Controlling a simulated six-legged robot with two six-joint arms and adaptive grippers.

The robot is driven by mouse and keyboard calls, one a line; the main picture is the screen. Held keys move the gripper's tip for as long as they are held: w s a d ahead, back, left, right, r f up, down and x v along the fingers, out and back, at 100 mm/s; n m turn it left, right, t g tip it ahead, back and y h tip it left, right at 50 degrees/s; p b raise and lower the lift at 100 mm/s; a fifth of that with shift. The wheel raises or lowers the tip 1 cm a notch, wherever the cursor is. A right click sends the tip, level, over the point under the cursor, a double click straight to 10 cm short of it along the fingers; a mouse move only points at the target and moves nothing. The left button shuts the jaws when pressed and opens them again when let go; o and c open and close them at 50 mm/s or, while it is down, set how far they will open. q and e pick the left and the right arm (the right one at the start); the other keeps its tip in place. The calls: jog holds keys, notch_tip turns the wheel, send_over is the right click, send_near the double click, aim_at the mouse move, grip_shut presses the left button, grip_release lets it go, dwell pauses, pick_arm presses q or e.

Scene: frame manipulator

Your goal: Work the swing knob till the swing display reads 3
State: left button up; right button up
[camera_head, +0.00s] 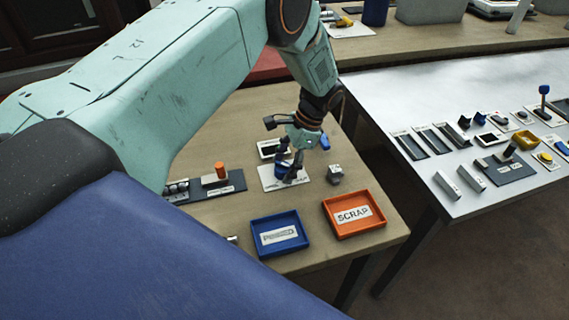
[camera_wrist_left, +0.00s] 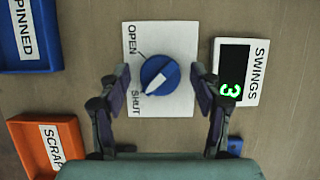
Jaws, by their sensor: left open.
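The blue swing knob (camera_wrist_left: 160,76) sits on a white plate (camera_wrist_left: 181,35) marked OPEN and SHUT. Its white pointer aims toward the SHUT label. My left gripper (camera_wrist_left: 160,88) is open, with one finger on each side of the knob and a gap to both. In the head view my left gripper (camera_head: 292,173) is over the plate and partly covers the knob (camera_head: 280,168). The swing display (camera_wrist_left: 233,75), labelled SWINGS, shows a green 3 to the right of the knob in the wrist view. My right gripper does not show.
A blue PINNED tray (camera_head: 256,224) and an orange SCRAP tray (camera_head: 378,218) stand near the table's front. A small grey block (camera_head: 335,174) lies right of the plate. A dark panel with an orange knob (camera_head: 220,169) is at left. A white table (camera_head: 400,100) holds several controls.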

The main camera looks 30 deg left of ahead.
pick_arm(q)
jog(key=v, duration=1.2)
dwell(0.3)
